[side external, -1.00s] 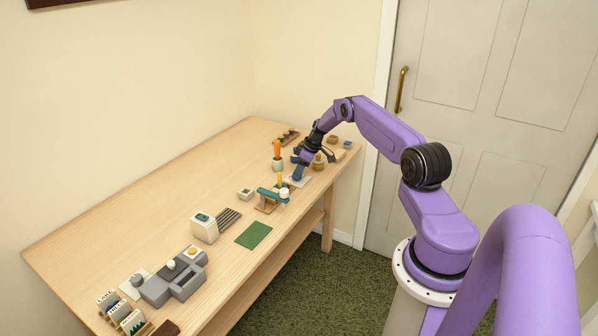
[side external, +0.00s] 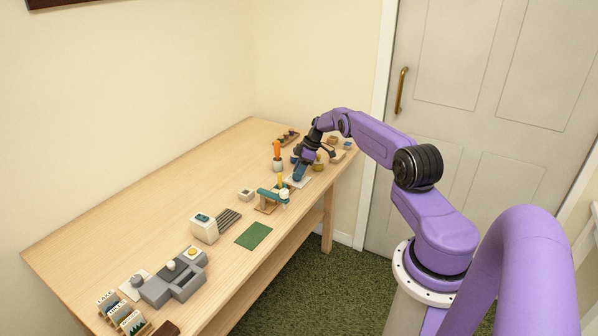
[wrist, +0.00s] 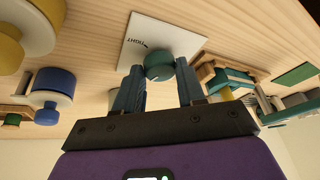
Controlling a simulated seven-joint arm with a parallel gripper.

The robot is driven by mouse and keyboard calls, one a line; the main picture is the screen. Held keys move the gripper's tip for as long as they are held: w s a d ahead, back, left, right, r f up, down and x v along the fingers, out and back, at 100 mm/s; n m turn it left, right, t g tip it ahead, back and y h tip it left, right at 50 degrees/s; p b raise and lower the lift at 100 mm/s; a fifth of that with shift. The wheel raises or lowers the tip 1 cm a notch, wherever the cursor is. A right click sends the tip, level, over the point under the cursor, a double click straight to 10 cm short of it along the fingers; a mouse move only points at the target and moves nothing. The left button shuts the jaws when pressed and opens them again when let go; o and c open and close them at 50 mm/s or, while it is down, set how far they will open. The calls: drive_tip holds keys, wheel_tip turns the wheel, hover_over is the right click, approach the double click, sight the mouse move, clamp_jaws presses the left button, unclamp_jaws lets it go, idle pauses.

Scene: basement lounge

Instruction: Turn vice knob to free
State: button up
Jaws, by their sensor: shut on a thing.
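The teal round vice knob (wrist: 158,67) stands on a white card (wrist: 142,28) that carries the word "TIGHT" and a small dark mark. My gripper (wrist: 157,78) has its two blue fingers on either side of the knob and is shut on it. A faint pale mark shows on the knob's near face. In the side external view my gripper (side external: 298,177) points down at the white card (side external: 303,183) near the table's front edge, and its fingers hide most of the knob. No word other than "TIGHT" is readable on the card.
A teal clamp-like device on a wooden base (side external: 270,198) stands close by, left of my gripper. An orange-handled tool (side external: 277,152) stands behind it. A blue-and-white round piece (wrist: 52,88) is left of the knob. The table's back left is clear.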

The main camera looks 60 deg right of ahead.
drive_tip(key=shift+s, duration=0.1)
drive_tip(key=o, duration=1)
drive_tip(key=shift+o, duration=0.2)
drive_tip(key=shift+s+d+r, duration=0.1)
drive_tip(key=shift+d+r, duration=0.1)
drive_tip(key=shift+r, duration=0.45)
drive_tip(key=v, duration=1.6)
